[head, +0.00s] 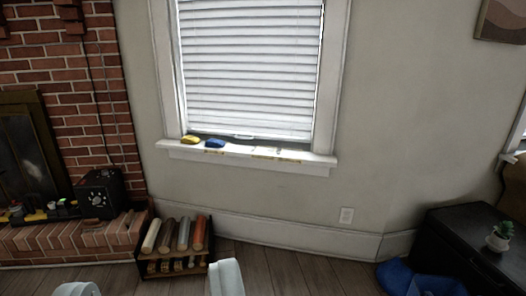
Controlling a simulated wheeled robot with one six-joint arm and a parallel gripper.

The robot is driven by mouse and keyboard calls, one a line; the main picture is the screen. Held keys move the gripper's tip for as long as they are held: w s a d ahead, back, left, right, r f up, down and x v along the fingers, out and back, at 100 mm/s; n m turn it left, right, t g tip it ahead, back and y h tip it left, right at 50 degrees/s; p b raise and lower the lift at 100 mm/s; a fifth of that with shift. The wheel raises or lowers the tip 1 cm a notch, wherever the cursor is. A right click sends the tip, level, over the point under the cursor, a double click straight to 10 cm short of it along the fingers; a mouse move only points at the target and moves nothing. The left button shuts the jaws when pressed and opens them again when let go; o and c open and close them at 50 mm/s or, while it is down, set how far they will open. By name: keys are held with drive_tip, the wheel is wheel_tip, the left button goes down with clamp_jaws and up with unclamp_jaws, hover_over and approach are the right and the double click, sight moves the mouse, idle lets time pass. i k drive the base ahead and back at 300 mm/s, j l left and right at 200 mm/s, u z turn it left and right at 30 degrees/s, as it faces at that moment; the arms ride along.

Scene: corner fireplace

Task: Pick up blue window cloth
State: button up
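A small blue item (215,143), which looks like the blue window cloth, lies on the white window sill (315,160) near its left end. A yellow item (191,140) of similar size lies just left of it. My gripper (152,285) shows at the bottom edge as two pale fingers set wide apart. It is open, with no object held between the visible fingertips. It is well apart from the sill and appears lower left of the blue item in the picture.
A rack with several rolls (175,250) stands on the floor beside the brick hearth (60,238). A black box (100,193) sits on the hearth. A dark cabinet (450,250) and a blue object (410,280) are at right. Some wooden floor between is clear.

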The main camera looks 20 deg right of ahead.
sight(213, 142)
drive_tip(key=i+z, duration=0.1)
drive_tip(key=i, duration=1.4)
drive_tip(key=i+j, duration=0.2)
drive_tip(key=i, duration=1.35)
drive_tip(key=l+z, duration=0.05)
drive_tip(key=l, duration=0.05)
